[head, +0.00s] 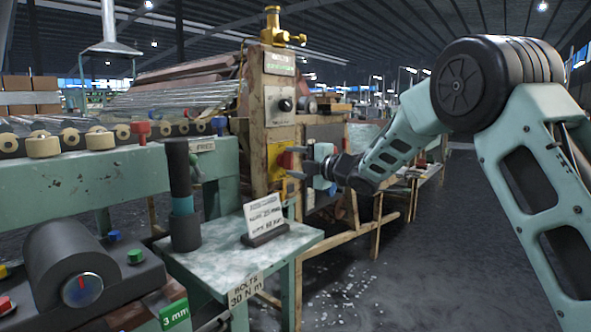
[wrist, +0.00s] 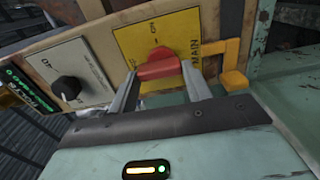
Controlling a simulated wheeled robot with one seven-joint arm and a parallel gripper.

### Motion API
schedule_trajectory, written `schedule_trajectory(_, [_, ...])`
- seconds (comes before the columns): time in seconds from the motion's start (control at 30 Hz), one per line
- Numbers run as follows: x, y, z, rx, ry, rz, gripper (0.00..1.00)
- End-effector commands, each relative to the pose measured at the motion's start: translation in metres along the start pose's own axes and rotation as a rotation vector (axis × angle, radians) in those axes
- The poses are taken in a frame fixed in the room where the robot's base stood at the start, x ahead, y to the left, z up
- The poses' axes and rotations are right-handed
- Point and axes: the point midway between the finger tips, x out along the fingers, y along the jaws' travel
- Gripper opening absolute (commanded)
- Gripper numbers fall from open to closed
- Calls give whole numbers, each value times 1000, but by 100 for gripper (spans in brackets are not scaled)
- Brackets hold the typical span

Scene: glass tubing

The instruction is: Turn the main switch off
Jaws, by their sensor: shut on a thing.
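The main switch is a red rotary handle (wrist: 160,68) on a yellow plate (wrist: 133,45) with the word MAIN, seen in the wrist view. In the head view the red handle (head: 285,160) sits on the front of the rusty cabinet post. My gripper (wrist: 158,80) has one finger on each side of the handle and is shut on it. In the head view my gripper (head: 297,163) reaches in from the right. The handle's bar lies nearly level across the wrist view.
A black knob (wrist: 67,88) on a pale plate is left of the switch in the wrist view. A yellow bracket (wrist: 232,80) stands close on the right. In the head view, a small table (head: 225,268) with a dark cylinder (head: 181,200) and a card stands in front.

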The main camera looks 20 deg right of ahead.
Motion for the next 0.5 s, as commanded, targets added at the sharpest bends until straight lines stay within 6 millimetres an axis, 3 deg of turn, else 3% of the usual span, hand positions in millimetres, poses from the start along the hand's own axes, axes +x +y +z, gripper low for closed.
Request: schedule_trajectory(0.5, [0,-2,0,-35,1,-5,26])
